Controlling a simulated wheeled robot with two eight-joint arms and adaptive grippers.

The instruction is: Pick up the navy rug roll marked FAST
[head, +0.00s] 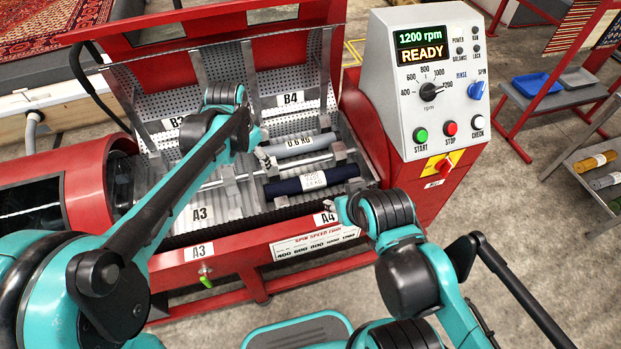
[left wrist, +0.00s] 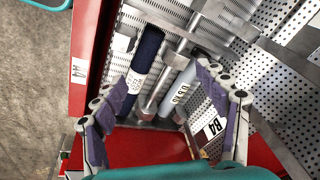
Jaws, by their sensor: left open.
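The navy rug roll (head: 345,174) lies in the front bay of the open red machine, beside marker A4, with a white label too small to read surely. In the left wrist view the navy roll (left wrist: 150,47) lies ahead, near the left finger. My left gripper (head: 264,152) hangs over the drum, behind and left of the navy roll. In the left wrist view its fingers (left wrist: 163,78) are spread, with nothing gripped. My right gripper (head: 345,208) is near the machine's front edge by A4; its jaw opening is unclear.
A grey roll (head: 292,146) marked 0.6 KG lies behind the navy roll, close to my left gripper; a metal bar (head: 310,163) runs between them. Metal dividers (head: 229,196) stand in the drum. The control panel (head: 427,85) reads 1200 rpm, READY. Bay A3 (head: 199,213) looks empty.

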